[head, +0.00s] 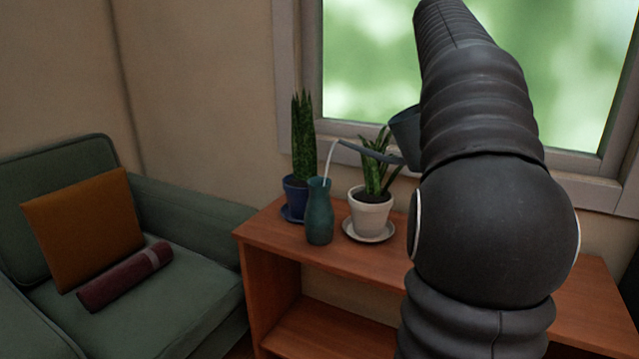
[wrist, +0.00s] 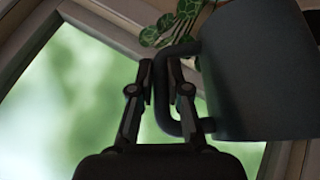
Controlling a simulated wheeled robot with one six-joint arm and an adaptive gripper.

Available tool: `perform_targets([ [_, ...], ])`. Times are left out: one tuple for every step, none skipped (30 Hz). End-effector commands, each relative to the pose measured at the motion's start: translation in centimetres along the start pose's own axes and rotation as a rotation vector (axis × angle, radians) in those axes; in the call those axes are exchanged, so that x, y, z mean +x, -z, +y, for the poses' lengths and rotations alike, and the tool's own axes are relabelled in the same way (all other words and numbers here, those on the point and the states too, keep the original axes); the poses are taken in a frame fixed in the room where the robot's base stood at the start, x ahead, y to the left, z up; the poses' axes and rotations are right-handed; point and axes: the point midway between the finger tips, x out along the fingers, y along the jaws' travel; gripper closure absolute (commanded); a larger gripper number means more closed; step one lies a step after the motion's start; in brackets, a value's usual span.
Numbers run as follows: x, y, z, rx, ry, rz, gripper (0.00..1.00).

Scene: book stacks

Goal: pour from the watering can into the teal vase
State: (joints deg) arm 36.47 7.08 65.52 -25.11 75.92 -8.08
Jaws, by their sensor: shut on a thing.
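The teal vase (head: 319,218) stands upright near the left end of the wooden shelf. The watering can (head: 404,132) is dark blue-grey and held tilted above the shelf, its spout pointing left and its tip above the vase. A thin pale stream (head: 328,163) falls from the spout tip to the vase's mouth. In the wrist view the can's body (wrist: 258,75) fills the right side. My gripper (wrist: 161,80) is shut on the can's handle. In the head view my arm hides the gripper and part of the can. The level inside the vase cannot be seen.
A snake plant in a blue pot (head: 296,196) stands close behind the vase. A plant in a white pot (head: 369,214) on a saucer stands just right of it. The wooden shelf (head: 275,229) is below. A green sofa (head: 200,300) is at left, a window behind.

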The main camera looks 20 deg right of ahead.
Motion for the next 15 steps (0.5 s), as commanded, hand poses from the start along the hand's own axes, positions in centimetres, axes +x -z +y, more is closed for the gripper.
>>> perform_targets([
  [-0.09, 0.02, 0.01, 0.001, -0.002, 0.003, 1.0],
  [-0.09, 0.02, 0.0, 0.001, -0.002, 0.003, 1.0],
  [-0.07, 0.01, -0.03, 0.0, -0.003, 0.003, 1.0],
  [-0.05, 0.0, -0.06, 0.0, -0.003, 0.003, 1.0],
  [-0.05, 0.0, -0.07, 0.0, -0.003, 0.003, 1.0],
  [-0.03, -0.01, -0.09, -0.001, -0.004, 0.003, 1.0],
  [-0.01, -0.02, -0.13, -0.001, -0.005, 0.003, 1.0],
  [-0.01, -0.02, -0.14, -0.001, -0.005, 0.003, 1.0],
  [0.0, -0.03, -0.16, -0.002, -0.005, 0.003, 1.0],
  [0.02, -0.04, -0.19, -0.002, -0.006, 0.003, 1.0],
  [0.02, -0.04, -0.21, -0.002, -0.006, 0.003, 1.0],
  [0.04, -0.05, -0.24, -0.003, -0.007, 0.003, 1.0],
  [0.05, -0.06, -0.27, -0.003, -0.007, 0.003, 1.0],
  [0.05, -0.06, -0.28, -0.003, -0.008, 0.003, 1.0],
  [0.07, -0.06, -0.31, -0.004, -0.008, 0.003, 1.0],
])
